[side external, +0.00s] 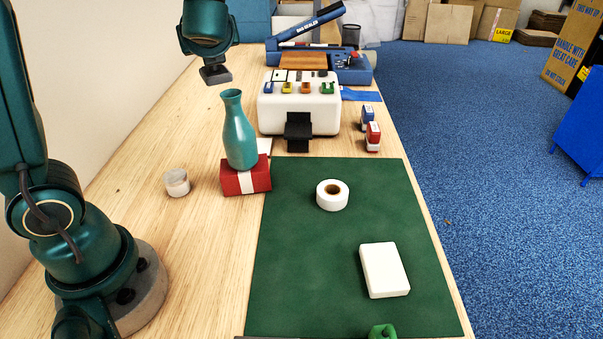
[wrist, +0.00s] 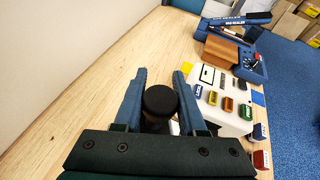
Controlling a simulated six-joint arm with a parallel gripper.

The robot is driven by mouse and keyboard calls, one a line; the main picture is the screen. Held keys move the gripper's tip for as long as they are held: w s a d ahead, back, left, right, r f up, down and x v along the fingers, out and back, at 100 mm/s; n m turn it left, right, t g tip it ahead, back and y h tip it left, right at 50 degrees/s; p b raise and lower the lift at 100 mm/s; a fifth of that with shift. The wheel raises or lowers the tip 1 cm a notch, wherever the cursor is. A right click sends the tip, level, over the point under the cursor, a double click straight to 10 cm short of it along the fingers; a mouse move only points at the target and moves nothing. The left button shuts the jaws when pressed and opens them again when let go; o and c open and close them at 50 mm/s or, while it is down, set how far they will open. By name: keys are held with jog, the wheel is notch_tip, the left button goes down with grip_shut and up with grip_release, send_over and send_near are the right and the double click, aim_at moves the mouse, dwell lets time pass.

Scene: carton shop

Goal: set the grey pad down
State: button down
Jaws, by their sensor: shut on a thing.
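My gripper (wrist: 158,92) shows in the wrist view with its two blue fingers on either side of a round black knob, shut on it. In the side external view, a dark grey pad (side external: 216,74) hangs just below the end of my arm, well above the table. The knob appears to be the top of this pad. The pad's underside and the exact contact of the fingers are hidden. A teal vase (side external: 237,135) stands upright on a red box with a white band (side external: 240,187), below and slightly right of the pad.
The green mat (side external: 290,270) holds a tape roll (side external: 332,194) and a white block (side external: 384,270).

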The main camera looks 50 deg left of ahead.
jog(key=s+d+f+m+t+h, duration=0.15)
jog(key=d+m+t+h, duration=0.35)
jog(key=d, duration=0.6)
jog(key=s+d+f+m+t+h, duration=0.1)
jog(key=s+d+m+t+h, duration=0.15)
jog(key=d+m+h, duration=0.65)
jog(key=s+f+n+g+y, duration=0.9)
jog(key=n+g+y, duration=0.6)
jog(key=n, duration=0.5)
jog(key=s+d+f+n+g+h, duration=0.3)
jog(key=s+d+n+g+h, duration=0.25)
jog(key=n+g, duration=0.4)
jog(key=w+d+r+n+h, duration=0.1)
jog(key=d+r+n+h, duration=0.1)
jog(key=d+n+h, duration=0.5)
jog(key=w+d+r+n+h, duration=0.1)
jog(key=d+r+n+h, duration=0.1)
jog(key=d+n+h, duration=0.45)
jog(key=w+f+n+t+h, duration=0.1)
jog(key=w+f+n, duration=0.1)
jog(key=w+f+n+t+h, duration=0.1)
jog(key=w+f+n+h, duration=0.1)
jog(key=w+f+n+t+h, duration=0.1)
jog(key=w+h, duration=0.1)
jog(key=shift+a+f+n+t, duration=0.3)
jog(key=shift+a+f+n, duration=0.05)
jog(key=shift+f+n, duration=0.05)
jog(key=shift+f, duration=2)
